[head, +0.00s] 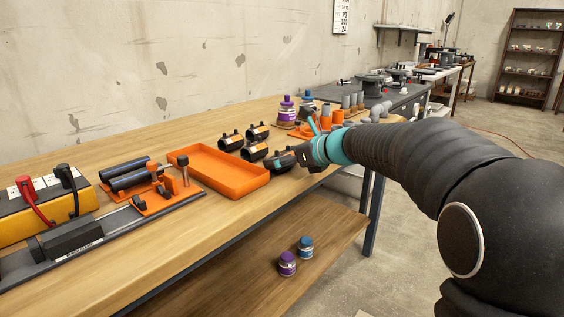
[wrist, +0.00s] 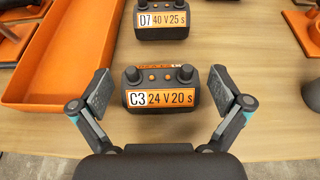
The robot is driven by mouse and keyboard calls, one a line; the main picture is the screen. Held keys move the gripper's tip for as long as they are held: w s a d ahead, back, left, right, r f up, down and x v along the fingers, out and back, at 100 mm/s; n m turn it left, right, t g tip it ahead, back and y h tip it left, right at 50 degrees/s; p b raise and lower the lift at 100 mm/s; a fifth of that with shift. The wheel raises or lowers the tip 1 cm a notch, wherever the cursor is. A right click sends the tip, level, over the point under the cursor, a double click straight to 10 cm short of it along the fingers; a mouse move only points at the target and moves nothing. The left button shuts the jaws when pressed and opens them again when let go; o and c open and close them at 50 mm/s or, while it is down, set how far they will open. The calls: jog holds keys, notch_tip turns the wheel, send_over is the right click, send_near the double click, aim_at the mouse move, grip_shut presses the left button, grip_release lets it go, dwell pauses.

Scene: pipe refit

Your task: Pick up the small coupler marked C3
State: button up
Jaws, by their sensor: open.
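The small black coupler marked C3 (wrist: 161,91) sits on the wooden bench in the wrist view, with an orange and white label reading "C3 24 V 20 s". My gripper (wrist: 168,97) is open, with one finger on each side of the coupler and visible gaps between. In the head view my gripper (head: 293,157) is low over the bench near the front edge, by the group of couplers. It partly hides the C3 coupler there. I cannot tell the fingertips' exact height above the wood.
A coupler marked D7 (wrist: 162,20) stands just behind C3. More black couplers (head: 231,141) stand nearby. An orange tray (head: 222,184) lies to the left. Orange stands (wrist: 300,30) are at the right. Purple and blue jars (head: 287,263) stand on the lower shelf.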

jog(key=c, duration=1.2)
